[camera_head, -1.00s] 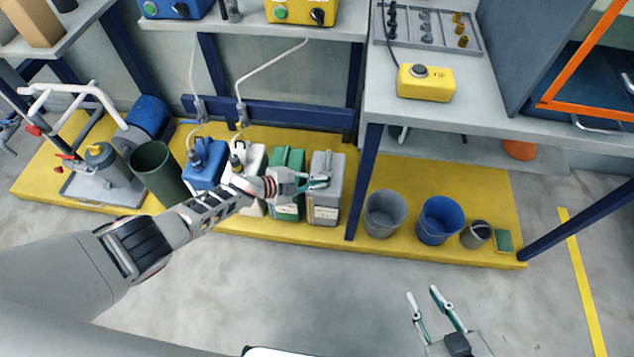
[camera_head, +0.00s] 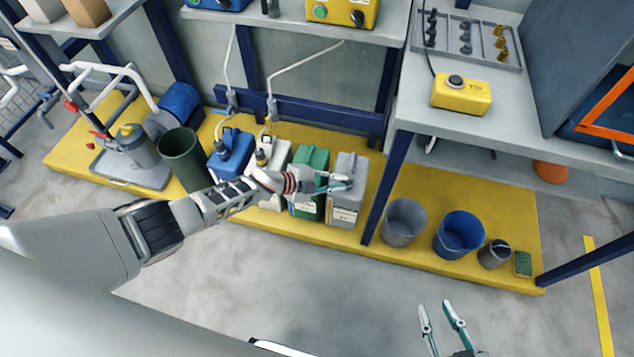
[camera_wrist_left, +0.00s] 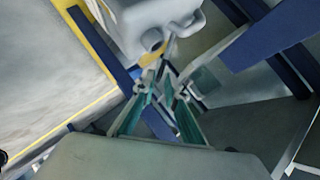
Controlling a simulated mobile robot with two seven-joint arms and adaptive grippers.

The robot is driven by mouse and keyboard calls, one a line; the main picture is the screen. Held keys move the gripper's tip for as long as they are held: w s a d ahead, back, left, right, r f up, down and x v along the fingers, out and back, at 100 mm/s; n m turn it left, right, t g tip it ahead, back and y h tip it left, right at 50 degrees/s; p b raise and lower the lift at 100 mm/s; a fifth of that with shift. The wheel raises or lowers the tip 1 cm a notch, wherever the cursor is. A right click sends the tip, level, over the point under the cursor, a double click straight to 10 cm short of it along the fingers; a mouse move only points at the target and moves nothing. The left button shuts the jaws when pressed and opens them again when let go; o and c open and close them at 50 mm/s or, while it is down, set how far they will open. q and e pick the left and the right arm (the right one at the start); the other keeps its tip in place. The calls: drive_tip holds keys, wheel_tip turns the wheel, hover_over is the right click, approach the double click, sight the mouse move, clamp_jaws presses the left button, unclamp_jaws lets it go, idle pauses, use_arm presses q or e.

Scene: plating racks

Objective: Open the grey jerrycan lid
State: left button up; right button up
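The grey jerrycan (camera_head: 345,210) stands at the right end of a row of jerrycans on the yellow platform. In the left wrist view the pale can (camera_wrist_left: 150,15) fills the top, with a round lid or neck (camera_wrist_left: 152,40) and a handle beside it. My left gripper (camera_head: 345,182) is over the upper part of the grey jerrycan, its fingers apart with nothing seen between them. Its fingertips (camera_wrist_left: 165,83) show just below the round part; contact cannot be told. The gripper partly hides the can's top in the head view. My right gripper (camera_head: 440,312) is open and empty over the floor.
Green (camera_head: 312,170), white (camera_head: 276,192) and blue (camera_head: 232,152) jerrycans stand left of the grey one. A dark blue table leg (camera_head: 386,187) is close on its right, then buckets (camera_head: 404,222). The bench (camera_head: 480,115) overhangs the right side. The front floor is clear.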

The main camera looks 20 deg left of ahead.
use_arm(q)
drive_tip(key=v, duration=1.1)
drive_tip(key=shift+s, duration=0.2)
drive_tip(key=shift+f, duration=0.1)
